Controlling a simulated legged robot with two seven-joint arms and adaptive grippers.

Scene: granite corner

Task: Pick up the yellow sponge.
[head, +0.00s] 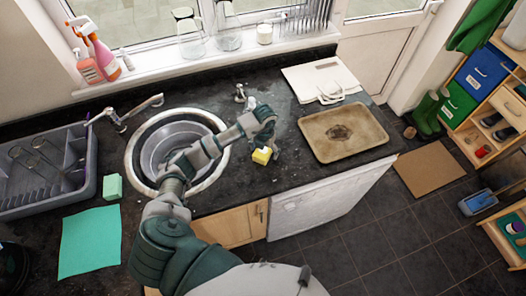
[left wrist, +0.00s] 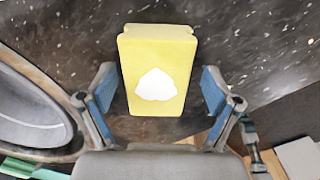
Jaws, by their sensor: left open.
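The yellow sponge (head: 261,156) lies on the dark granite counter between the round sink and the brown tray. In the left wrist view the sponge (left wrist: 157,60) is a pale yellow block with a white patch on its face. My left gripper (head: 269,140) is at the sponge, reaching over the counter from the left. In the left wrist view its two blue-padded fingers (left wrist: 159,90) are apart, one on each side of the sponge's near part, with gaps on both sides. My right gripper is not in view.
The round sink (head: 136,152) is left of the sponge; a stained brown tray (head: 374,145) is to its right. A white board (head: 305,82) lies behind the tray. A green sponge (head: 112,187), green cloth (head: 90,241) and dish rack (head: 86,180) are at left. The counter's front edge is close.

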